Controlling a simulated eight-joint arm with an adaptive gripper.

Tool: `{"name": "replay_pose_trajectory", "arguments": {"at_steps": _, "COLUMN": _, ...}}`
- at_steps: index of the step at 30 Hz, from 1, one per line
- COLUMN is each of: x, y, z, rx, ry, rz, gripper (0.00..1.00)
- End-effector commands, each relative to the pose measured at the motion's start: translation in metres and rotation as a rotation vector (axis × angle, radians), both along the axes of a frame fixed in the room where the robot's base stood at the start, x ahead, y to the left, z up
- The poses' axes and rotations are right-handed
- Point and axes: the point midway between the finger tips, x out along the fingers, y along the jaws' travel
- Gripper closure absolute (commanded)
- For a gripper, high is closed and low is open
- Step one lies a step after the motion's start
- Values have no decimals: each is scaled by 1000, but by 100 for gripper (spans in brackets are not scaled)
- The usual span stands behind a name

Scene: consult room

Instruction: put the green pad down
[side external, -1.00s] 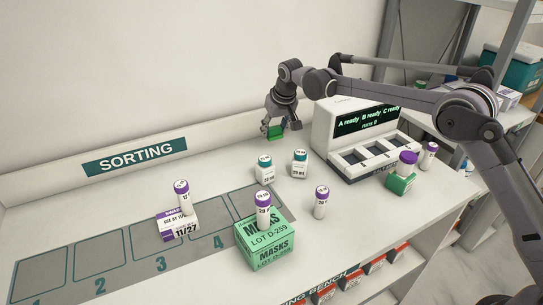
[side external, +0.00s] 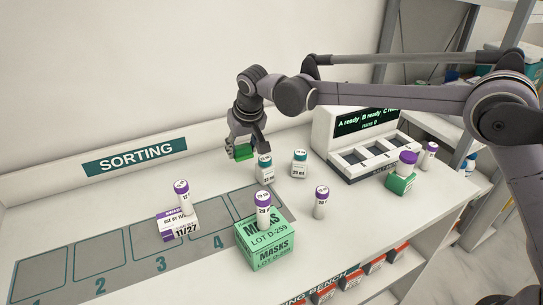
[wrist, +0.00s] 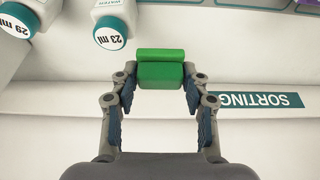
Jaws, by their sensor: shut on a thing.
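The green pad (wrist: 160,72) is a small green block between the fingertips of my gripper (wrist: 160,82) in the wrist view. In the side view the green pad (side external: 242,152) hangs above the bench near the back wall, and my gripper (side external: 246,147) is shut on it. It is just left of a teal-capped bottle (side external: 264,168). The gripper points down, and its right finger partly overlaps that bottle's cap in the picture.
Numbered sorting squares (side external: 161,252) line the bench's left. A white carton (side external: 177,223) and a green masks box (side external: 264,243) each carry a purple-capped vial. Another teal-capped bottle (side external: 299,164), a lone vial (side external: 320,202) and the display machine (side external: 335,140) stand right. Bare bench lies behind the squares.

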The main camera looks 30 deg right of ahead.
Motion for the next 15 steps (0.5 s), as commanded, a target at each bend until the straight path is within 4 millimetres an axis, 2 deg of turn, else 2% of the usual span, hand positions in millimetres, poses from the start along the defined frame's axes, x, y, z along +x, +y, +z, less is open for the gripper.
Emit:
{"name": "replay_pose_trajectory", "arguments": {"at_steps": 1, "x": 1, "y": 12, "z": -7, "rx": 0, "ry": 0, "rz": 3, "gripper": 75}}
{"name": "replay_pose_trajectory", "arguments": {"at_steps": 9, "x": 3, "y": 63, "z": -38, "rx": 0, "ry": 0, "rz": 3, "gripper": 75}}
{"name": "replay_pose_trajectory", "arguments": {"at_steps": 15, "x": 5, "y": 82, "z": -50, "rx": -1, "ry": 0, "rz": 1, "gripper": 75}}
